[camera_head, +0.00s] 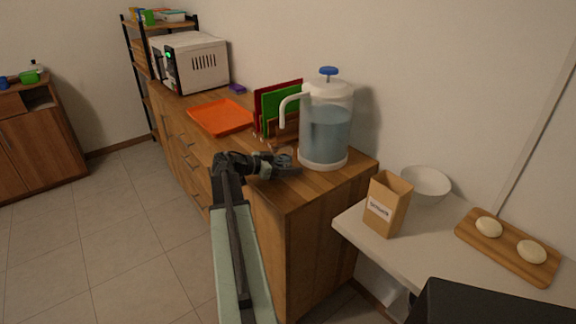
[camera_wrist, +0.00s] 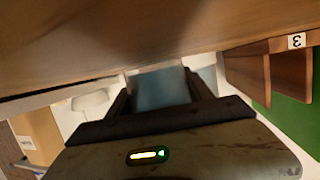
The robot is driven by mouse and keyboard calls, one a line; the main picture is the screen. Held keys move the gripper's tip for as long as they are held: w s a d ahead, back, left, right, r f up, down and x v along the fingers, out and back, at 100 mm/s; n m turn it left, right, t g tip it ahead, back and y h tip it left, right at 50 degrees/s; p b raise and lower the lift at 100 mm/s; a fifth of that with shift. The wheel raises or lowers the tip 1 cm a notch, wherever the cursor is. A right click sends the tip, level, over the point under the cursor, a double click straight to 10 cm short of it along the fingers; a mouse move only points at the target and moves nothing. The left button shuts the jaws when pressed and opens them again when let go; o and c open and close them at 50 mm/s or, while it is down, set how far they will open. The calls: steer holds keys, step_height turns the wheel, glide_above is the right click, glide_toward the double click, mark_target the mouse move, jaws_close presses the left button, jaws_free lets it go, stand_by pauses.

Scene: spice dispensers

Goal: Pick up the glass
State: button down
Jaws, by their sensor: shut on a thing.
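My gripper (camera_head: 277,165) is at the front edge of the wooden counter, just left of the water dispenser. Its jaws are shut on the glass. The glass is clear and mostly hidden by the gripper in the head view, so its outline and tilt are hard to make out. In the wrist view the two fingers (camera_wrist: 162,95) stand on either side of a pale bluish see-through patch. I cannot tell there how much of it is the glass and how much is the dispenser behind.
The water dispenser (camera_head: 326,133) with a blue knob stands close right of my gripper. Behind are red and green boards (camera_head: 280,103), an orange tray (camera_head: 220,117) and a microwave (camera_head: 190,62). A paper bag (camera_head: 386,207), white bowl (camera_head: 426,184) and bread board (camera_head: 507,246) are on the right table.

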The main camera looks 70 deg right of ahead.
mark_target(290, 155)
steer(key=shift+r+p, duration=1.8)
steer(key=shift+r, duration=0.15)
steer(key=a, duration=0.4)
steer(key=w+a, duration=0.1)
steer(key=a, duration=0.3)
steer(key=w+a, duration=0.1)
steer(key=a, duration=0.4)
steer(key=shift+w+a+r+p, duration=0.1)
steer(key=shift+w+r+p, duration=0.05)
steer(key=shift+r+p, duration=0.2)
steer(key=shift+w+a+r, duration=0.1)
steer(key=shift+w+a, duration=0.05)
steer(key=shift+a, duration=0.45)
steer(key=shift+w+a, duration=0.15)
steer(key=shift+a, duration=0.45)
steer(key=shift+r, duration=0.15)
